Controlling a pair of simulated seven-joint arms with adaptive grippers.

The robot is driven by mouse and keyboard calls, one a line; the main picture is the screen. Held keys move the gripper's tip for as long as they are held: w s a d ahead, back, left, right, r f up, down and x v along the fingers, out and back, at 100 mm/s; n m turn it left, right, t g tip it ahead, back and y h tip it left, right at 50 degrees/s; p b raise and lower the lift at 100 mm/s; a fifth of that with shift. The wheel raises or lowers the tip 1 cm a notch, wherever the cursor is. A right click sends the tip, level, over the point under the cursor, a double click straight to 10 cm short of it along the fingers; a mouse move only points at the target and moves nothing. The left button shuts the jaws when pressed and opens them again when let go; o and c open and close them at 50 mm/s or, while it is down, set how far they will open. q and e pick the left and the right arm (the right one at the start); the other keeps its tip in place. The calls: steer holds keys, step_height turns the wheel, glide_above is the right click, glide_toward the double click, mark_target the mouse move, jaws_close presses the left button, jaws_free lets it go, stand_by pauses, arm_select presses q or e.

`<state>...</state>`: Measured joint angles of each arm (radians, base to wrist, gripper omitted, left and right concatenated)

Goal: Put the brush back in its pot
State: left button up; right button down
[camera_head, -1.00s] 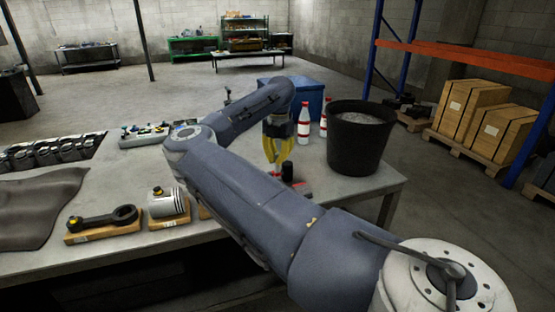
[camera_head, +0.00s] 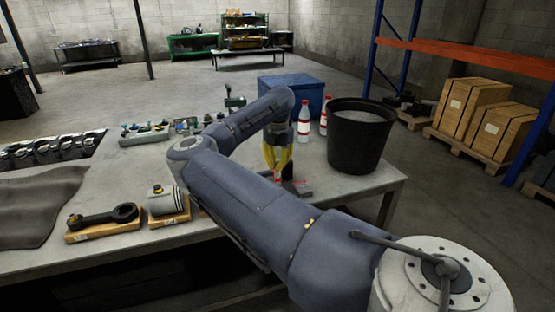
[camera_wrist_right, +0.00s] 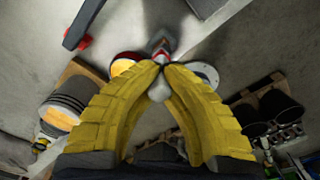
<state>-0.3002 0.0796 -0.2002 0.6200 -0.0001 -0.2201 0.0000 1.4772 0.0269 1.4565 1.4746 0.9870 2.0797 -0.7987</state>
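My right gripper (camera_head: 277,173) points down over the near right part of the workbench, its yellow fingers drawn together. In the right wrist view the fingertips (camera_wrist_right: 163,66) close around a slim item, which seems to be the brush (camera_wrist_right: 159,88). Its pale rounded end shows between the fingers, and a red and white part shows beyond the tips. The pot is not clear. A red-rimmed round thing with an orange top (camera_wrist_right: 122,66) and a pale ring-shaped thing (camera_wrist_right: 206,75) lie on either side of the fingertips. My left gripper is not in view.
A large black bucket (camera_head: 357,145), red-and-white bottles (camera_head: 304,120) and a blue bin (camera_head: 300,90) stand beyond the gripper. A grey block (camera_head: 299,188) lies beside it. A connecting rod (camera_head: 103,217) and piston (camera_head: 163,199) sit on wooden boards at left.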

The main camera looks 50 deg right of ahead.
steer(key=shift+f, duration=1.45)
steer(key=c, duration=2.1)
jaws_free()
steer(key=o, duration=0.6)
